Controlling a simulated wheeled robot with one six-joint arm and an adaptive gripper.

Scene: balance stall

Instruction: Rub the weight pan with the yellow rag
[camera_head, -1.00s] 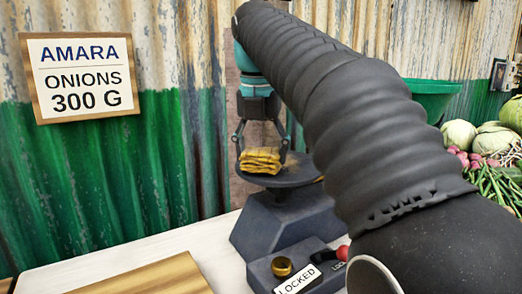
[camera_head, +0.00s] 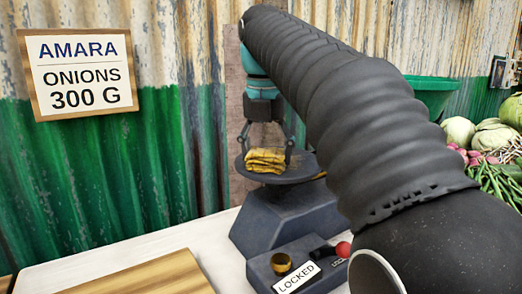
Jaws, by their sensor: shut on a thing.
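The folded yellow rag (camera_head: 265,161) is in my gripper (camera_head: 265,155), which is shut on it. The rag is at the dark weight pan (camera_head: 300,172), over its left part, and appears to touch the pan's surface. The pan sits on top of the dark grey balance (camera_head: 285,218). My arm hides the pan's far right side and part of the balance.
A wooden board (camera_head: 150,274) lies at front left. Vegetables (camera_head: 490,150) and a green bowl (camera_head: 432,95) are at right.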

